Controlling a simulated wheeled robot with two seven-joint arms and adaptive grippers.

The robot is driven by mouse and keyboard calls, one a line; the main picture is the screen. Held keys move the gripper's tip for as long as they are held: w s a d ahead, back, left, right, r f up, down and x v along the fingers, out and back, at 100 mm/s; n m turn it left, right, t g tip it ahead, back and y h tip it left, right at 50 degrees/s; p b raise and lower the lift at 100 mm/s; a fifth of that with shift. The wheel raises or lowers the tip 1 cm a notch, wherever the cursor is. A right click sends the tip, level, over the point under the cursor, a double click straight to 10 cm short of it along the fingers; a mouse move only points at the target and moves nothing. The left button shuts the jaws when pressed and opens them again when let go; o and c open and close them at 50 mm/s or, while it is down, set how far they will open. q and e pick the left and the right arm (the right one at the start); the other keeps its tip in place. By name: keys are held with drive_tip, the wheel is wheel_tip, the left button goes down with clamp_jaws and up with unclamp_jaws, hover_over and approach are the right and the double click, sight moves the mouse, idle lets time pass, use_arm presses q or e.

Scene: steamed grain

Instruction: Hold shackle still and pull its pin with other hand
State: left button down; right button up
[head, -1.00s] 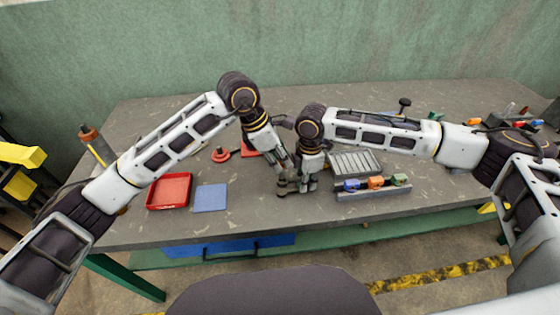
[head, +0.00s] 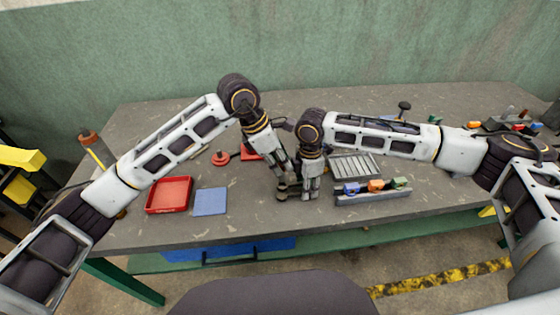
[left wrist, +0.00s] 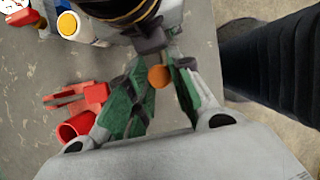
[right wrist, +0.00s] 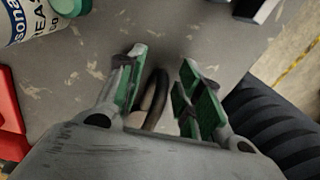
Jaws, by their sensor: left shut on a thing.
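My left gripper (head: 281,195) and my right gripper (head: 310,193) are side by side over the front middle of the bench. In the left wrist view, an orange round pin head (left wrist: 158,76) is between the fingertips of my left gripper (left wrist: 160,85), which is shut on it. In the right wrist view, a dark curved shackle bow (right wrist: 155,98) lies between the fingers of my right gripper (right wrist: 165,85), close to the left finger. These fingers are apart, with a gap to the right of the bow. The shackle is too small and covered to make out in the head view.
A red tray (head: 169,196) and a blue mat (head: 210,201) lie left of the grippers. A grey ribbed tray (head: 357,166) and a rack with coloured blocks (head: 374,194) stand close on the right. A white bottle (right wrist: 38,22) is near the right gripper.

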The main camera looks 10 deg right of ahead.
drive_tip(key=shift+a+r, duration=0.1)
drive_tip(key=shift+r, duration=0.1)
wheel_tip(320, 180, up, 12)
drive_tip(key=shift+w+f, duration=0.2)
drive_tip(key=shift+w, duration=0.25)
idle(0.4)
